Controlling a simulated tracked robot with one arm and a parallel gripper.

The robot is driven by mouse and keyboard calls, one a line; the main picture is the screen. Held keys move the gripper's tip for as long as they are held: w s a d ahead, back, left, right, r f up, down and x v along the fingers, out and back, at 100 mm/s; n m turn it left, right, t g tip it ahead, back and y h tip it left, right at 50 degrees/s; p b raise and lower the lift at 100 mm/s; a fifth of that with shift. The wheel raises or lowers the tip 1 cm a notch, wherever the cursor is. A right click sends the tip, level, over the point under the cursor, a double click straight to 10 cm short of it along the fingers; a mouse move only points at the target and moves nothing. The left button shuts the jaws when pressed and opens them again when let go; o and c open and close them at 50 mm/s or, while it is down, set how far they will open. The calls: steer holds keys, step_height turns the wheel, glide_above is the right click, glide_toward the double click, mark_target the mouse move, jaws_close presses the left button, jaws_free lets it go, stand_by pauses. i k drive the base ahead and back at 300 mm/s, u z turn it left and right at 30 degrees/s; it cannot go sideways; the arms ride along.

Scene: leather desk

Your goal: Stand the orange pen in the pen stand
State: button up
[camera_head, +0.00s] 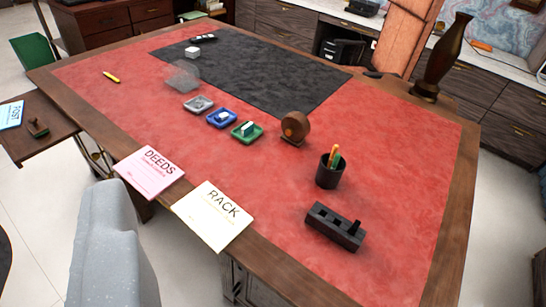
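A black cup-shaped pen stand (329,173) stands upright on the red desk top, right of centre. At least two thin items stick up from it, one orange (335,155) and one greenish; I cannot tell for sure that the orange one is a pen. A yellow pen (111,77) lies flat near the desk's far left edge. A small orange thing (481,45) lies on the back counter, too small to identify. My gripper is not in view.
A black block with holes (335,226) sits in front of the pen stand. Three small trays (221,118), a round brown object (295,128) and a dark vase (443,58) stand on the desk. RACK (213,215) and DEEDS (149,172) cards lie at the front edge.

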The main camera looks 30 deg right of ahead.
mark_target(336, 227)
steer(key=u, duration=1.45)
steer(key=i, duration=2)
steer(key=z, duration=2.25)
steer(key=i, duration=0.1)
steer(key=z, duration=1.7)
steer(key=i, duration=0.35)
